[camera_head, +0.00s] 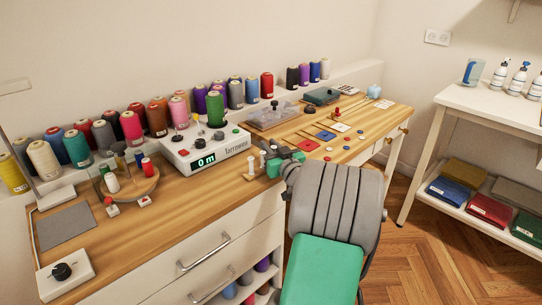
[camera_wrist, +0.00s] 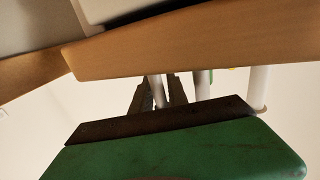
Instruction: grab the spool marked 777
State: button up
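My gripper (camera_head: 270,165) is low over the front of the table, right of two small white posts (camera_head: 251,173). In the wrist view, its dark fingers (camera_wrist: 157,96) stand apart with a slim white post (camera_wrist: 157,90) showing between them. I cannot tell whether they touch it.
A Tarrowell device (camera_head: 206,150) reading "0 m" stands behind my gripper. A round wooden stand (camera_head: 129,186) holds small spools at left. Buttons and cards lie on the table's right part. A white shelf unit (camera_head: 484,103) stands at far right, with open floor before it.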

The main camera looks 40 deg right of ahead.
grip_shut()
